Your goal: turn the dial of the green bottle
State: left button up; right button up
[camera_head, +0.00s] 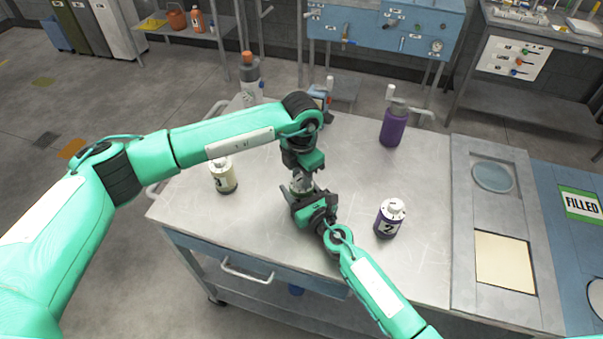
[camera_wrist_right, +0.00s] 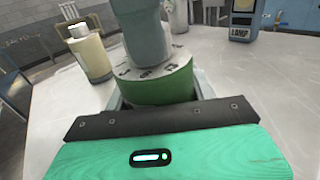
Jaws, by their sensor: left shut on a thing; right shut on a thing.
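The green bottle (camera_wrist_right: 158,92) stands on the table in the right wrist view. Its white dial (camera_wrist_right: 150,67) on top bears dark marks. In the head view my arms hide nearly all of it. My right gripper (camera_head: 302,203) is shut on the bottle's body, low and from the near side. My left gripper (camera_head: 302,176) comes down from above and is shut at the bottle's top. A grey upright part covers the dial's middle in the wrist view; I cannot clearly see the left fingertips' contact.
On the table (camera_head: 400,180) stand a cream bottle (camera_head: 223,176) left, a purple bottle (camera_head: 390,219) marked 2 right, a purple pump bottle (camera_head: 391,128) behind, and a blue item (camera_wrist_right: 243,20) marked LAMP. A grey panel (camera_head: 461,255) adjoins at right.

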pick_arm(q)
jog(key=n, duration=0.5)
jog(key=shift+n, duration=0.3)
dwell(0.4)
jog(key=o, duration=1)
notch_tip(320, 180, up, 12)
jog(key=shift+r, duration=0.1)
pick_arm(e)
jog(key=o, duration=1.2)
